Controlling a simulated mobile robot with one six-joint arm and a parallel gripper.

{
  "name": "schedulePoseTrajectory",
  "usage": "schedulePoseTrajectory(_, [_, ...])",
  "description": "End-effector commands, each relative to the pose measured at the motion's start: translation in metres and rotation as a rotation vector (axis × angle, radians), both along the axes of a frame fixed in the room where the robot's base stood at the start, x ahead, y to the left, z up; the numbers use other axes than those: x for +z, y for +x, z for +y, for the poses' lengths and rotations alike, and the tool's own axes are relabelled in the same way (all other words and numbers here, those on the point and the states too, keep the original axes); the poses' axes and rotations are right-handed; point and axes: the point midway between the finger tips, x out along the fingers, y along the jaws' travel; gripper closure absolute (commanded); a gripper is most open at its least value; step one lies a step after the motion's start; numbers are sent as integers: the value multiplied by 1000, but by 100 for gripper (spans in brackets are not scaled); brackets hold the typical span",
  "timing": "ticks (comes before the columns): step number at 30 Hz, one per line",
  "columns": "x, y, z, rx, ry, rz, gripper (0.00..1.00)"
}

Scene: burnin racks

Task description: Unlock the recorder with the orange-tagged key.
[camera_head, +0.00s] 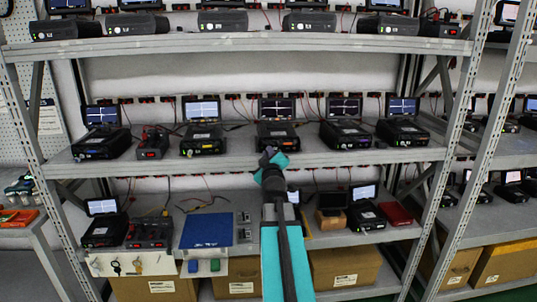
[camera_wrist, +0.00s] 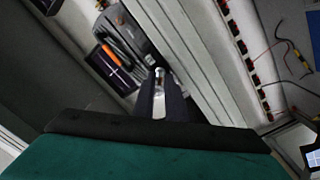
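The recorder (camera_head: 277,136) is a black box with an orange label and a small screen behind it, at the middle of the middle shelf. It also shows in the wrist view (camera_wrist: 132,38), tilted, with its orange label up left. My gripper (camera_head: 270,156) is right in front of it. In the wrist view my gripper's dark fingers (camera_wrist: 159,98) are close together around a small silvery piece (camera_wrist: 159,74), which looks like a key. Its tip points at the recorder's front edge; I cannot tell whether it touches. No orange tag shows on it, and the lock is hidden.
Similar black units with screens stand on both sides along the middle shelf (camera_head: 230,162). A white panel (camera_head: 150,266) with small hanging items is at the lower left. A blue mat (camera_head: 206,230) lies on the lower shelf. Cardboard boxes (camera_head: 345,267) stand below.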

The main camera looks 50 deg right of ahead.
Motion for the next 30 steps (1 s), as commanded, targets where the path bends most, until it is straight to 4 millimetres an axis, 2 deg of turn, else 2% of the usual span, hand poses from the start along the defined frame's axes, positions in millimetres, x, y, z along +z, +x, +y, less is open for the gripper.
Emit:
schedulePoseTrajectory(6, [0,0,0,0,0,0,88])
schedulePoseTrajectory(7, [0,0,0,0,0,0,90])
schedulePoseTrajectory(9, [0,0,0,0,0,0,100])
schedulePoseTrajectory(22, [-1,0,0,0,21,-19,100])
schedulePoseTrajectory(30, [-1,-1,0,-1,105,-96,100])
